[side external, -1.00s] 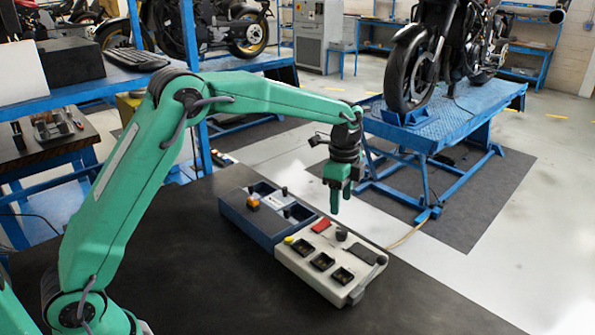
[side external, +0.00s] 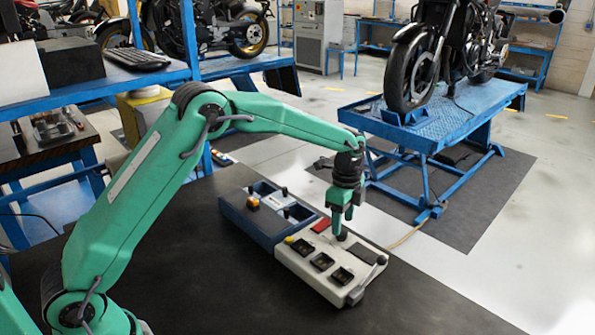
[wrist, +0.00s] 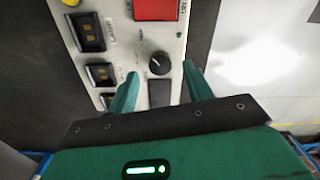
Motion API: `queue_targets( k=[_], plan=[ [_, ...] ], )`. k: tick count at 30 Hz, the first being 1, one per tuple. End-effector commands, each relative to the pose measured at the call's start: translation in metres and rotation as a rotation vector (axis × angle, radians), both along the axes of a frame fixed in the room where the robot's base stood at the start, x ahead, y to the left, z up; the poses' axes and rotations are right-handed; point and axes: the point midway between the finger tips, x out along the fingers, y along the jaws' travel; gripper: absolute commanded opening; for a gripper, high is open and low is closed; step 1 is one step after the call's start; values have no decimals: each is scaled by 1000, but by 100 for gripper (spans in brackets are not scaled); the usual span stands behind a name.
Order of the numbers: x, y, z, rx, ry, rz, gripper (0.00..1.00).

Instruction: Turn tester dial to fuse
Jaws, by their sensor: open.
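The tester is a pale box (side external: 357,285) on the dark bench top. Its round black dial (wrist: 159,64) shows in the wrist view with a light pointer mark; the label text around it is too small to read. My gripper (side external: 342,231) is just above the dial in the side view and hides most of it. In the wrist view my gripper (wrist: 160,75) is open, with one green finger to the left and one to the right of the dial. Whether the fingers touch the dial cannot be told.
The tester has a red part (wrist: 156,9), a yellow button (side external: 290,240) and several dark square sockets (wrist: 101,74). A blue tray (side external: 237,215) with small parts adjoins its left side. The bench (side external: 220,290) is clear in front.

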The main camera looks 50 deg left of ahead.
Motion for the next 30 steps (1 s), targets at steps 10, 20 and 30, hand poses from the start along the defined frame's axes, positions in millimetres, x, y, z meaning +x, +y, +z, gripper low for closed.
queue_targets(
  k=[10,20,30],
  plan=[
    [0,0,-26,0,0,0,51],
    [0,0,-27,0,-1,0,41],
    [0,0,-27,0,-1,3,6]
  ],
)
